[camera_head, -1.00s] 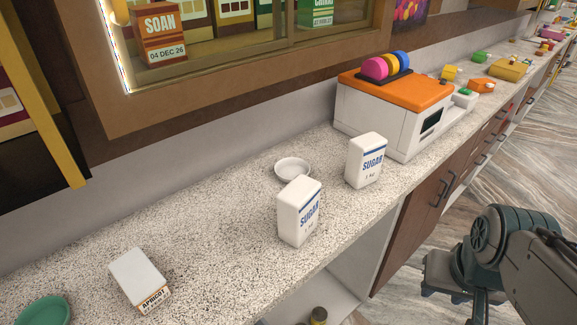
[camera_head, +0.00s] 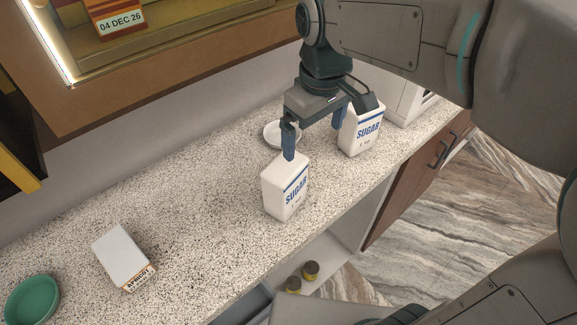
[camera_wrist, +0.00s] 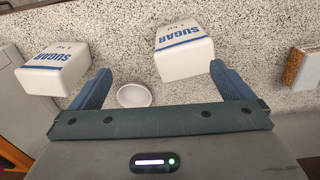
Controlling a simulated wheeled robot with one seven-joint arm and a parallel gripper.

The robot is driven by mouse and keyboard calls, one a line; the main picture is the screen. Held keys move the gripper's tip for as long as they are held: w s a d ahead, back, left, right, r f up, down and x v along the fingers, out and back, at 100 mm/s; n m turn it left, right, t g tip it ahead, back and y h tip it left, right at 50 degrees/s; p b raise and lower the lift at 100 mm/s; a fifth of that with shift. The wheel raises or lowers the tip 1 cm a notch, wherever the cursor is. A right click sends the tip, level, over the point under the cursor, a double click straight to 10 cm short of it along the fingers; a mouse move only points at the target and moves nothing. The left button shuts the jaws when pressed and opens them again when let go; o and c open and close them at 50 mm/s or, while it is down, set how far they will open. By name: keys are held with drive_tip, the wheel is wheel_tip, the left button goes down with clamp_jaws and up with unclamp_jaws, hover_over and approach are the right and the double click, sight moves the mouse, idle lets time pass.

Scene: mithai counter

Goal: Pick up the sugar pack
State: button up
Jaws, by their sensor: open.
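Two white sugar packs with blue lettering stand upright on the speckled counter. The nearer sugar pack (camera_head: 286,187) is left of the farther sugar pack (camera_head: 360,132), which is partly hidden behind my gripper. My gripper (camera_head: 314,138) is open and empty, pointing down above the counter near both packs; one finger appears just over the nearer pack's top. In the wrist view, the nearer pack (camera_wrist: 184,50) is beyond the right fingertip and the farther pack (camera_wrist: 55,68) is left of the left finger. I cannot tell whether a finger touches either pack.
A small white bowl (camera_head: 272,134) stands behind the packs and shows between the fingers in the wrist view (camera_wrist: 134,95). An apricot box (camera_head: 122,257) and a green bowl (camera_head: 32,299) are at the left. Counter between box and packs is clear.

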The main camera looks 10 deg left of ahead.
sight(284, 165)
drive_tip(key=a+r+n, duration=0.2)
drive_tip(key=a+n, duration=0.1)
drive_tip(key=a, duration=0.3)
wheel_tip(284, 165, down, 9)
drive_tip(key=shift+r+p, duration=0.15)
drive_tip(key=shift+p, duration=0.35)
drive_tip(key=shift+s+d+f+p, duration=0.15)
drive_tip(key=shift+f+p, duration=0.1)
drive_tip(key=shift+f, duration=1.05)
drive_tip(key=shift+s+d+f+p, duration=0.1)
drive_tip(key=shift+s+f+p, duration=0.1)
drive_tip(key=shift+f, duration=1.1)
drive_tip(key=c, duration=1.5)
drive_tip(key=shift+c, duration=1.3)
drive_tip(key=shift+w+r, duration=0.1)
